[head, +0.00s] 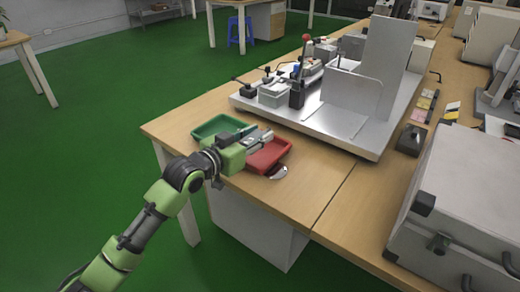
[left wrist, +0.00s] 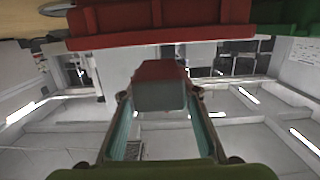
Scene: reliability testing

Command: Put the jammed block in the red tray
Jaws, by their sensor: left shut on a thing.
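The red tray (head: 272,154) lies near the front left corner of the wooden table, and its red wall crosses the top of the left wrist view (left wrist: 160,38). My left gripper (head: 263,135) is at the tray, over its back left part in the head view. In the left wrist view it is shut on a grey block with a reddish top face (left wrist: 160,93), held between the two fingertips. The block appears apart from the tray wall there. In the head view the block cannot be made out clearly. My right gripper is not in view.
A green tray (head: 220,127) sits just left of the red one. A small round shiny item (head: 278,172) lies at the table's front edge. A metal test rig (head: 340,115) stands behind. A large grey case (head: 460,205) occupies the right. Bare wood (head: 308,190) lies right of the red tray.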

